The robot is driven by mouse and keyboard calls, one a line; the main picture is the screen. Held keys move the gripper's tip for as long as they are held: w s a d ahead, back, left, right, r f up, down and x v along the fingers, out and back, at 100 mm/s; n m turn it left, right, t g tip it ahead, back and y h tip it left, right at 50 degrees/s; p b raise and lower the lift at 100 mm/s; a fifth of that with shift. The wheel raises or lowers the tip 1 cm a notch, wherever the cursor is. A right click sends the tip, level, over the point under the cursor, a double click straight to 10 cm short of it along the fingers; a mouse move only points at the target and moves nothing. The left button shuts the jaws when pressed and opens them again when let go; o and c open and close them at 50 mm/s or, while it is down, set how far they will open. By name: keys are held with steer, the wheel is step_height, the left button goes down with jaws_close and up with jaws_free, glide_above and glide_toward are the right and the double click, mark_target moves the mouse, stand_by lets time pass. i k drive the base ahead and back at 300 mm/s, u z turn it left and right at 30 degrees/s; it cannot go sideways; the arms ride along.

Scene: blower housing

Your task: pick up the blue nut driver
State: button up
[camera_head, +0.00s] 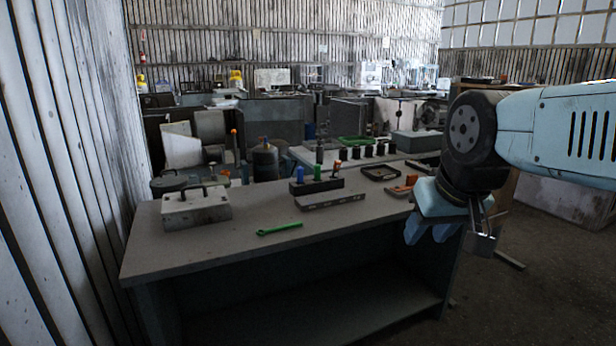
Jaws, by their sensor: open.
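The blue nut driver (300,174) stands upright, handle up, in a dark rack (328,185) on the workbench. Beside it in the rack stand a green-handled driver (317,172) and an orange-and-black-handled one (337,169). The lower part of the blue driver is hidden in the rack. My gripper (427,235) hangs at the bench's right end, fingers pointing down, well to the right of the rack. It is open, apart from the driver, and nothing shows between its fingers.
The grey workbench (190,258) has a clear front strip with a green wrench (279,229). A grey slotted block (330,200) lies before the rack. A metal fixture (196,207) stands at left. A dark tray (381,173) and an orange tool (402,187) lie at right.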

mark_target(299, 171)
steer(key=z, duration=0.3)
steer(key=i, duration=1.85)
steer(key=u, duration=0.9)
steer(key=k, duration=0.85)
steer(key=u, duration=0.15)
steer(key=i, duration=0.9)
steer(key=z, duration=0.15)
